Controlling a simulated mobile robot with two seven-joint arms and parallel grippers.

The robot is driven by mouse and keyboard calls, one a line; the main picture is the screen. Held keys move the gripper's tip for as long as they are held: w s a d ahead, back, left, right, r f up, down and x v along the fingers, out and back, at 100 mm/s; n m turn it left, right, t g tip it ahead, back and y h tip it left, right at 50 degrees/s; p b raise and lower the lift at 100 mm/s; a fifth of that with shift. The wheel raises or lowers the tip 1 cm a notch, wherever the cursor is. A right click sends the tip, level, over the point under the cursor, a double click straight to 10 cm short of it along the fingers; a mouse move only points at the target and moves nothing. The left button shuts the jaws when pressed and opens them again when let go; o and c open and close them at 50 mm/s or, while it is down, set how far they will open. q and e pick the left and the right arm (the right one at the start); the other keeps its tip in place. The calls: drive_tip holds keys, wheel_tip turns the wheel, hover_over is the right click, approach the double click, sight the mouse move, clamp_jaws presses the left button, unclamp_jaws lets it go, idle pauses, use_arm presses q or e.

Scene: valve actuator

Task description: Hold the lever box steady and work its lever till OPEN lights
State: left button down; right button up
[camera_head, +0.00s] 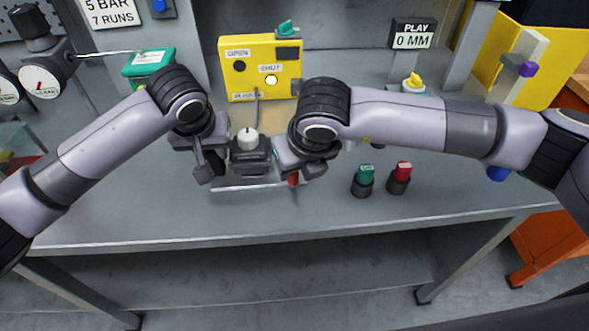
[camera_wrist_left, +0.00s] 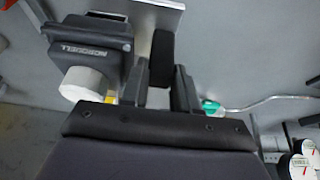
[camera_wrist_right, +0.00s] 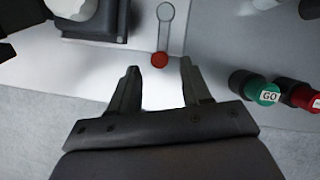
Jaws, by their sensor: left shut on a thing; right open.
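The lever box (camera_head: 250,158) is a dark block with a white round top on a pale plate on the bench. It also shows in the left wrist view (camera_wrist_left: 98,45). My left gripper (camera_wrist_left: 166,82) is at the box's left side, shut on a black grip (camera_wrist_left: 162,55) beside the box. The lever (camera_wrist_right: 165,28) is a grey bar with a red knob (camera_wrist_right: 160,60) at its near end. My right gripper (camera_wrist_right: 157,82) is open, with the red knob just beyond and between its fingertips, not gripped. The yellow panel (camera_head: 262,90) has its SHUT lamp (camera_head: 271,80) lit white and its OPEN lamp (camera_head: 239,67) dark.
A green button (camera_head: 364,175) and a red button (camera_head: 402,172) stand right of my right gripper. Gauges (camera_head: 42,82) and a green box (camera_head: 149,62) are at the left. A PLAY 0 MM display (camera_head: 412,37) is at the back. The bench front is clear.

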sight(295, 174)
drive_tip(key=shift+x, duration=1.7)
clamp_jaws()
